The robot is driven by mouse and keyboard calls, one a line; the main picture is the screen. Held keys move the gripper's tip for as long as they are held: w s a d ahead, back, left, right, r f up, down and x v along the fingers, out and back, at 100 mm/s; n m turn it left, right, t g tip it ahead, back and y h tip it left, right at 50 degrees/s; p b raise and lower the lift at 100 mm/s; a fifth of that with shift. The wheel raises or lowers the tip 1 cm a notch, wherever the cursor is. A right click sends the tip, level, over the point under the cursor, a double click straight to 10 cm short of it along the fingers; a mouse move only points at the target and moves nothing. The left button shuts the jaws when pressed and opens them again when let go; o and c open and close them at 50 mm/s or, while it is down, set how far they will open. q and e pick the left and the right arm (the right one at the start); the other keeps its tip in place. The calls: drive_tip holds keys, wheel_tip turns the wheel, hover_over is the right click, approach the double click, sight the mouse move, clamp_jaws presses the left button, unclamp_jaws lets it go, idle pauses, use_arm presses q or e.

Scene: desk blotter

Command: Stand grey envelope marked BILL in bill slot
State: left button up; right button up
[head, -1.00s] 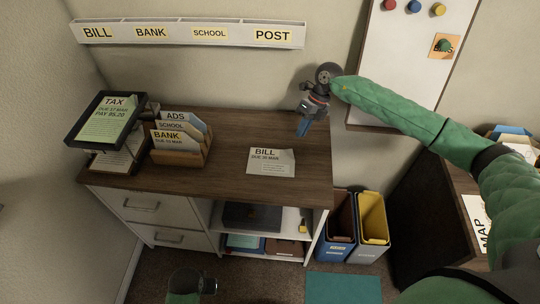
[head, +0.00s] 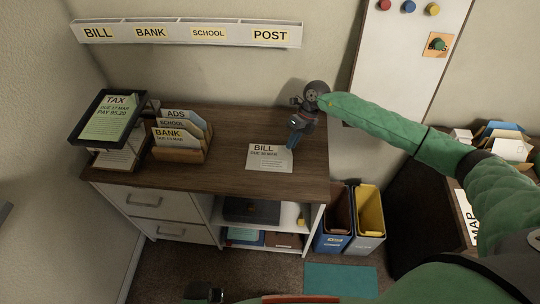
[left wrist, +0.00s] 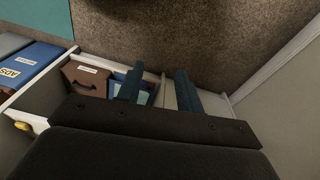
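The grey envelope marked BILL (head: 268,160) lies flat on the dark wooden desk top. The bill slot (head: 98,33) is the leftmost labelled part of the white wall rack. My right gripper (head: 292,142) points down just beside the envelope's upper right edge; its blue fingers look close together, and I cannot tell whether they are open or touch the envelope. My left gripper shows in the left wrist view (left wrist: 157,85) with its two blue fingers apart and nothing between them. In the head view only part of the left arm shows at the bottom edge.
A sorter (head: 180,154) with ADS, SCHOOL and BANK items stands left of the envelope. A black tray (head: 143,108) with a TAX paper is further left. Blue and yellow-lined bins (head: 370,213) stand right of the cabinet. The desk between sorter and envelope is clear.

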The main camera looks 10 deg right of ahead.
use_arm(q)
drive_tip(key=shift+s+a+f, duration=0.1)
drive_tip(key=shift+s+f, duration=0.1)
drive_tip(key=shift+f, duration=0.25)
drive_tip(key=shift+s+a+f, duration=0.1)
drive_tip(key=shift+s+f, duration=0.05)
drive_tip(key=shift+f, duration=0.3)
